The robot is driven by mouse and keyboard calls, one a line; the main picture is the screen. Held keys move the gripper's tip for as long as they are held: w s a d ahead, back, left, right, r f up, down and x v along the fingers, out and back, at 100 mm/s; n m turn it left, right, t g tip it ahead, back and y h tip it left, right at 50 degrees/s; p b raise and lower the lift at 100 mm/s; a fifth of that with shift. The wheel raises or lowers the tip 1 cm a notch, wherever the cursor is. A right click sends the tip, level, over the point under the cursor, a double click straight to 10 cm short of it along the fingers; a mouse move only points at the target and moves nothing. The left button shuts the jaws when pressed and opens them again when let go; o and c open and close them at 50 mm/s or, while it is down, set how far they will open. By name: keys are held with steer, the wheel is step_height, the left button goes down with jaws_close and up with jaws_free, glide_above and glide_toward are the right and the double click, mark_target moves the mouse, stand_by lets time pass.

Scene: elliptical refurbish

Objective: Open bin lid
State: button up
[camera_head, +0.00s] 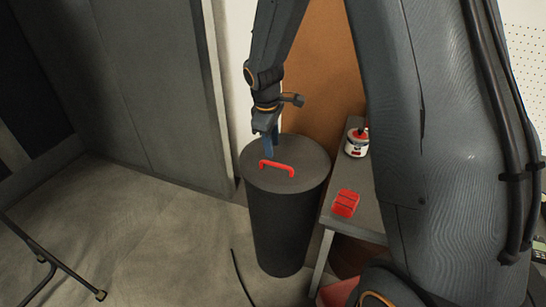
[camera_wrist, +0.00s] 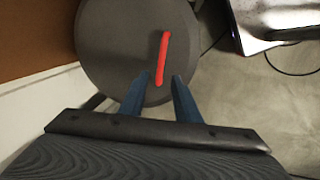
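A dark grey round bin (camera_head: 283,230) stands on the floor with its flat lid (camera_head: 305,155) on top. A red bar handle (camera_head: 277,167) is fixed on the lid. My gripper (camera_head: 271,155) points down over the far part of the lid, just behind the handle in the head view. In the wrist view, the lid (camera_wrist: 105,45) fills the upper middle and the red handle (camera_wrist: 163,60) runs away from between the fingertips. My blue-grey gripper fingers (camera_wrist: 163,82) are apart with a gap between them. The handle's near end shows in that gap, and nothing looks gripped.
A grey bench (camera_head: 337,222) stands close to the bin's right, carrying a red block (camera_head: 345,203) and a white tin (camera_head: 356,142). A grey cabinet or door (camera_head: 150,90) is at left. A dark metal frame (camera_head: 55,262) stands at lower left; floor between is clear.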

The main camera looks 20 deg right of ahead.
mark_target(273, 164)
steer(key=f, duration=0.4)
steer(key=w+f, duration=0.1)
steer(key=f, duration=0.2)
steer(key=shift+d+p, duration=0.35)
steer(key=shift+p, duration=0.05)
jaws_close()
